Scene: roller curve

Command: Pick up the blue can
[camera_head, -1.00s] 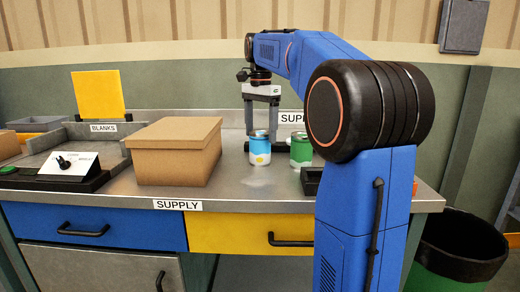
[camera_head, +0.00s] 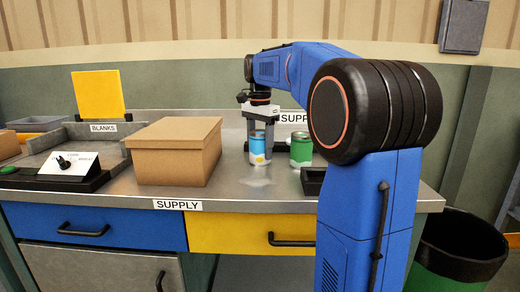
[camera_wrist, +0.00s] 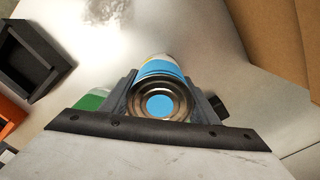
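The blue can (camera_head: 257,144), with pale and yellow patches lower down, stands upright on the steel bench. My gripper (camera_head: 261,135) is lowered over it from above. In the wrist view, the can's round metal rim and blue top (camera_wrist: 160,102) sit between the two dark fingers of my gripper (camera_wrist: 162,85), one on each side. The fingers are very close to the can; whether they press on it is not clear. The can still appears to rest on the bench.
A green can (camera_head: 301,150) stands just right of the blue can. A cardboard box (camera_head: 175,160) stands to the left. Bare bench lies in front of the blue can.

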